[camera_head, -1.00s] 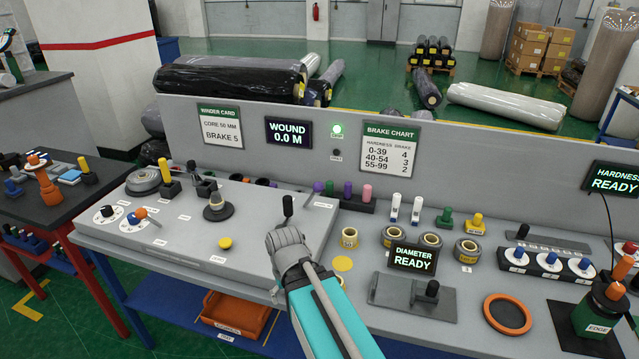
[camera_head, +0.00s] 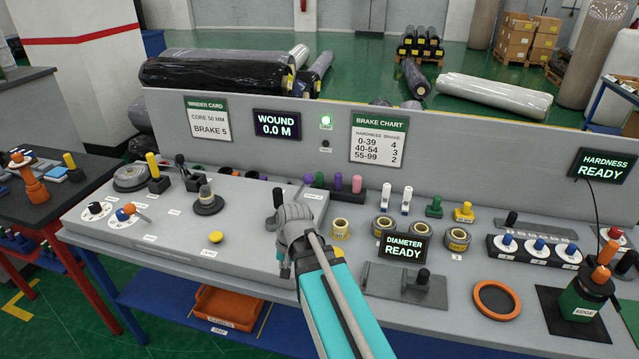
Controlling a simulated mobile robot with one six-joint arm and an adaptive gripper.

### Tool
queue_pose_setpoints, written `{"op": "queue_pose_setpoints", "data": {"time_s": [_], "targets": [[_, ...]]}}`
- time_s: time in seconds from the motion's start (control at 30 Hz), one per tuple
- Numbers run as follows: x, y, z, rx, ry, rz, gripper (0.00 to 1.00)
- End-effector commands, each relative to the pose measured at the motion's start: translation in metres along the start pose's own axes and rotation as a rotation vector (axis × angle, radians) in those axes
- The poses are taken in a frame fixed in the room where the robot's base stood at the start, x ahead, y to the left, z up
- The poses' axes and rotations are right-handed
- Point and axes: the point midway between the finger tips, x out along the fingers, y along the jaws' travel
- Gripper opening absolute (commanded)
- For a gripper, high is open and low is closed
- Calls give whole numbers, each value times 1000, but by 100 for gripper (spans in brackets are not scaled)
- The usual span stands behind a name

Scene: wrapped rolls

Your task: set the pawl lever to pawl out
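A black-knobbed lever (camera_head: 277,198) stands upright on the right part of the sloped grey control panel (camera_head: 180,255). It looks like the pawl lever, but the small labels near it are too small to read. My gripper (camera_head: 291,214) is just to its right and near side, over the panel's right edge. The gripper hides the lever's lower part and slot. I cannot tell whether they touch. The gripper's fingers are seen from behind, so whether they are open or shut does not show.
A yellow button (camera_head: 216,237) and a dark round-based knob (camera_head: 208,203) are left of the lever. Colored pegs (camera_head: 337,181) stand behind to the right. Tape rolls (camera_head: 340,229) and the diameter display (camera_head: 404,248) are right of my arm.

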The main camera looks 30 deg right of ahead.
Motion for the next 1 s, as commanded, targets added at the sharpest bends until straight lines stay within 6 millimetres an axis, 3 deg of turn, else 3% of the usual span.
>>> {"op": "queue_pose_setpoints", "data": {"time_s": [0.03, 0.57, 1.0], "targets": [[-2, 3, -13, 65, -1, -30, 0], [-36, 41, -111, 769, -84, -377, 0], [-85, 106, -192, 1321, -254, -679, 0]]}}
